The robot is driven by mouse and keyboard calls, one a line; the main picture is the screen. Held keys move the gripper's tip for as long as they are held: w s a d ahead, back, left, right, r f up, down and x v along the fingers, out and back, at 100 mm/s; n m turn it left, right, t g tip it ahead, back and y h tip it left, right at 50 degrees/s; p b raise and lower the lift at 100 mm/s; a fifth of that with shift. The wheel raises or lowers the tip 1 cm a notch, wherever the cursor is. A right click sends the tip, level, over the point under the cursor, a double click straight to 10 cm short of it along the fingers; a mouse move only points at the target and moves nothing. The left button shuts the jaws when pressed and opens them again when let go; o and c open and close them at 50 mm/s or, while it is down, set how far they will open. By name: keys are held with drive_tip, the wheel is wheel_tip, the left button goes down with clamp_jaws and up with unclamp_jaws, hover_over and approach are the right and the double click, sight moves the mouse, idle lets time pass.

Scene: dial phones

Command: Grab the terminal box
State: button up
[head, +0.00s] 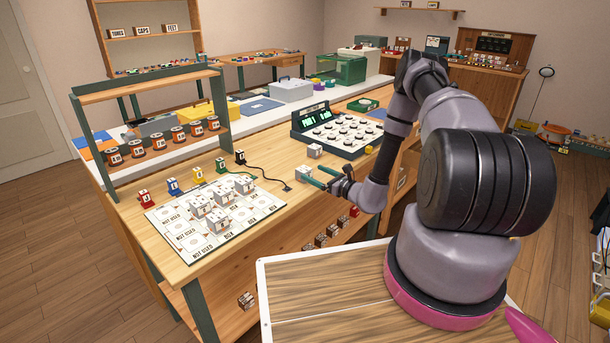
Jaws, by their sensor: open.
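A small white box (303,174), which looks like a terminal box, stands on the wooden workbench at the tips of my gripper. My gripper (317,177) is open, low over the bench, with its green fingers pointing left at this box. Whether the box sits between the fingers or just beyond them is too small to tell. A similar white box (314,151) stands apart, farther back. Several more white boxes (218,213) with dark and orange details stand on the printed mat (188,243) at the front left.
A dark console (337,130) with round dials stands behind my gripper. A black cable (269,182) lies left of it. Small coloured blocks (172,187) line the mat's back edge. A shelf (150,90) with orange spools rises at the left. The bench between mat and console is mostly clear.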

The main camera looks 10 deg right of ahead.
sight(309, 171)
drive_tip(key=shift+f+x, duration=0.25)
drive_tip(key=shift+x, duration=1.3)
drive_tip(key=shift+f+x, duration=0.2)
drive_tip(key=shift+x, duration=1.4)
drive_tip(key=shift+w+d, duration=0.1)
drive_tip(key=c, duration=1.5)
drive_tip(key=shift+r, duration=0.15)
